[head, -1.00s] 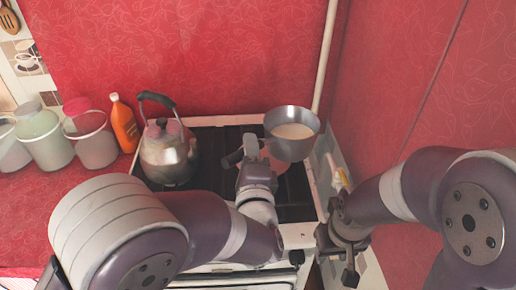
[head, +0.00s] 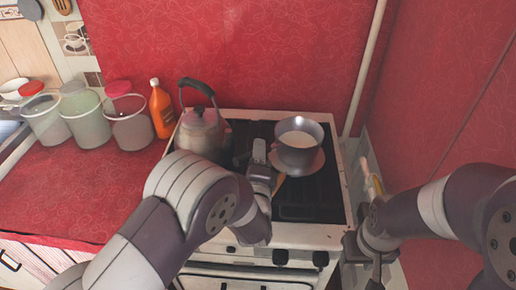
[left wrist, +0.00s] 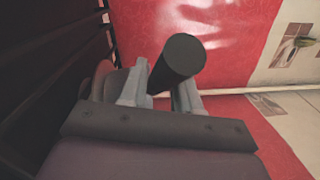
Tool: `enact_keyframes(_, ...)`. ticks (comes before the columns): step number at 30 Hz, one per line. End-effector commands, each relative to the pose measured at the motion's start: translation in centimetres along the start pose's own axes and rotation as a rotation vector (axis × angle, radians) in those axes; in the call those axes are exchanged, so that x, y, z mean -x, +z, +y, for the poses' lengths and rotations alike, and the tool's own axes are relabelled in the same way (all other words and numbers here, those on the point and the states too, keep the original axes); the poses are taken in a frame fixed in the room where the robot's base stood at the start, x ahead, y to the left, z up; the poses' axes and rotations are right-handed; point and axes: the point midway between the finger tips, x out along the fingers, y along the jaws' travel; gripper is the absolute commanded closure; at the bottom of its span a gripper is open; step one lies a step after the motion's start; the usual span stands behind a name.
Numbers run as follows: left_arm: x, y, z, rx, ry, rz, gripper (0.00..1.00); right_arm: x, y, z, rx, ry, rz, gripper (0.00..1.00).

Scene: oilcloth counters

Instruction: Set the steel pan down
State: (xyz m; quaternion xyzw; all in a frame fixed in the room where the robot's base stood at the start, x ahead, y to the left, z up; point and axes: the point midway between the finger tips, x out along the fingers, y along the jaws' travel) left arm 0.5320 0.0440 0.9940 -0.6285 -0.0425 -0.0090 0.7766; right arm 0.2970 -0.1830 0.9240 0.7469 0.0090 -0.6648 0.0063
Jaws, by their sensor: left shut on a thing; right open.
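The steel pan (head: 298,157), a grey pot with pale contents, is upright over the right side of the stove top (head: 318,200). A flat reddish disc (head: 316,168) shows around its base; I cannot tell whether the pan touches it. My left gripper (head: 261,156) is shut on the pan's handle, to the left of the pan. In the left wrist view the dark round handle end (left wrist: 185,55) sticks out between the fingers. My right gripper (head: 365,262) is open and empty, off the stove's front right corner.
A kettle (head: 202,132) stands at the stove's back left. An orange bottle (head: 161,108) and several lidded containers (head: 131,128) stand on the red counter (head: 75,190). A red wall (head: 440,100) and a pale pipe (head: 369,65) bound the right. The counter's front is clear.

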Motion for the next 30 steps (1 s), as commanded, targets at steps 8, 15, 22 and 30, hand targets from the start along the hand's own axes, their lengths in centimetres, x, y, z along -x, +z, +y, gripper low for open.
enact_keyframes(8,0.0,0.0,0.0,-0.001,0.001,0.000,0.43,0.0,0.0,0.0,0.000,0.000,0.000,0.57)
enact_keyframes(15,1.0,-0.1,0.0,-0.001,0.002,0.001,0.43,-0.1,0.0,0.0,0.000,0.000,0.000,0.57)
enact_keyframes(22,6.0,-0.1,0.0,-0.001,0.001,0.005,0.43,-0.2,0.0,0.0,0.000,0.000,0.000,0.57)
enact_keyframes(30,11.3,-0.1,0.0,0.000,0.001,0.004,0.43,-0.3,0.0,0.0,0.000,0.000,0.000,0.57)
